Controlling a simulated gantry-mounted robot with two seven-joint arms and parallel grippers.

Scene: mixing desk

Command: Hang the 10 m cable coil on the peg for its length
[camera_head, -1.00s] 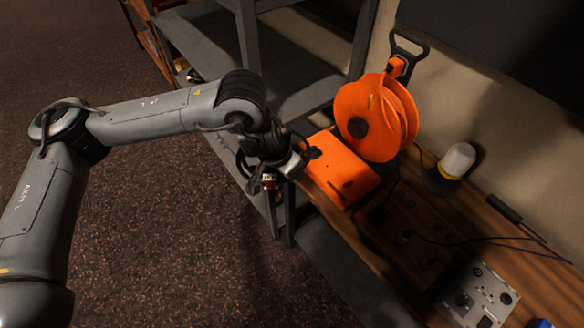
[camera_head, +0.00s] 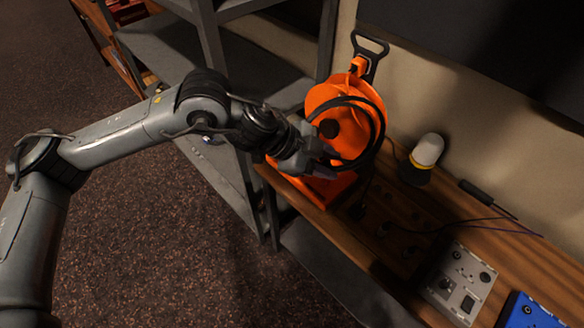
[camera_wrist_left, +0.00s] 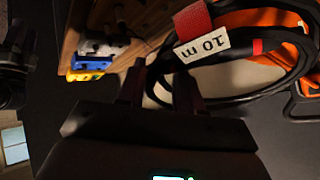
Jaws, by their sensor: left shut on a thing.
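The black cable coil (camera_head: 379,132) hangs in my left gripper (camera_head: 328,163), in front of an orange cable reel. My left gripper (camera_wrist_left: 160,88) is shut on the coil's near edge there. No peg can be made out in either view. My right gripper is out of view.
The orange reel (camera_head: 322,97) stands upright at the back of the wooden desk (camera_head: 510,258). A white-topped lamp (camera_head: 428,151), a grey box (camera_head: 460,284) and a blue box (camera_head: 528,313) are to its right. Grey shelving (camera_head: 222,165) stands on the left.

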